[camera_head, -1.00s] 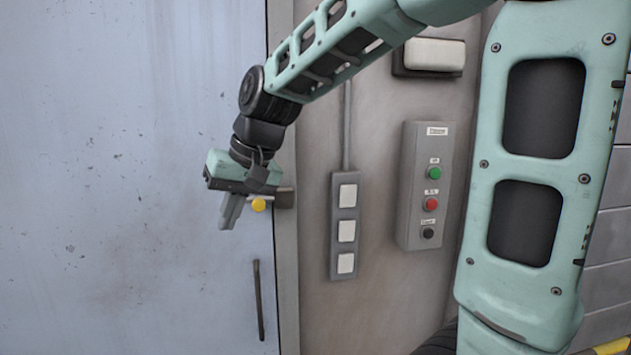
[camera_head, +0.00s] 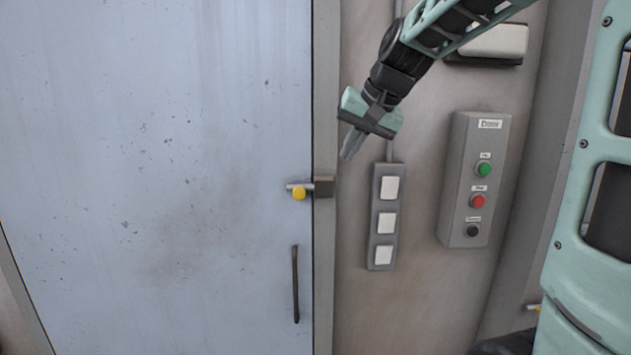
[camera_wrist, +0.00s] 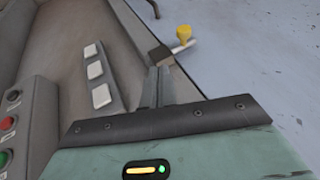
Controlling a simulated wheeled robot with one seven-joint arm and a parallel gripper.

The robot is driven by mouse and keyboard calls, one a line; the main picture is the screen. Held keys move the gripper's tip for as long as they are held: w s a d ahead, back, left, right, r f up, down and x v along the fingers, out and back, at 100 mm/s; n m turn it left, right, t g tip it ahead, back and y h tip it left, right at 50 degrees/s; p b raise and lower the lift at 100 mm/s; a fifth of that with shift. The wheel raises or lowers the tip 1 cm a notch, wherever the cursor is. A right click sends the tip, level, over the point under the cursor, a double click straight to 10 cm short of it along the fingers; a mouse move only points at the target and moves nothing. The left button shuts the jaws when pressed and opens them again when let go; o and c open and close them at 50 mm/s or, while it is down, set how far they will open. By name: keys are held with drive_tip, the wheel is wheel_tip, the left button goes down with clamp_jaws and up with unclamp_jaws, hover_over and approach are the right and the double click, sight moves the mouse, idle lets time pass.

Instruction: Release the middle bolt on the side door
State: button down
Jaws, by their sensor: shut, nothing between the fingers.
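The side door (camera_head: 160,120) is a pale blue-grey panel filling the left of the head view. A bolt (camera_head: 299,191) with a yellow knob and a short metal bar sits at its right edge. The bar reaches a dark block (camera_head: 324,187) on the door frame. In the wrist view the yellow knob (camera_wrist: 184,34) and the block (camera_wrist: 160,55) show beyond my fingers. My gripper (camera_head: 348,152) is shut and empty, up and right of the bolt and apart from it in the head view. No other bolt shows clearly on this door edge.
A black handle (camera_head: 295,284) is on the door below the bolt. Right of the frame are a strip with white switches (camera_head: 384,223) and a control box (camera_head: 475,180) with green, red and black buttons. A pale box (camera_head: 494,41) is above.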

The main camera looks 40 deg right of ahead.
sight(298, 191)
drive_tip(key=p+x, duration=0.1)
drive_tip(key=x, duration=0.2)
drive_tip(key=a+p+x, duration=0.1)
drive_tip(key=p+x, duration=0.1)
drive_tip(key=x, duration=0.1)
drive_tip(key=a+p+x, duration=0.1)
drive_tip(key=x, duration=0.2)
drive_tip(key=shift+w, duration=0.6)
drive_tip(key=shift+w+a+f+p, duration=0.45)
drive_tip(key=shift+w+a, duration=0.05)
drive_tip(key=shift+a, duration=0.05)
drive_tip(key=shift+a, duration=0.1)
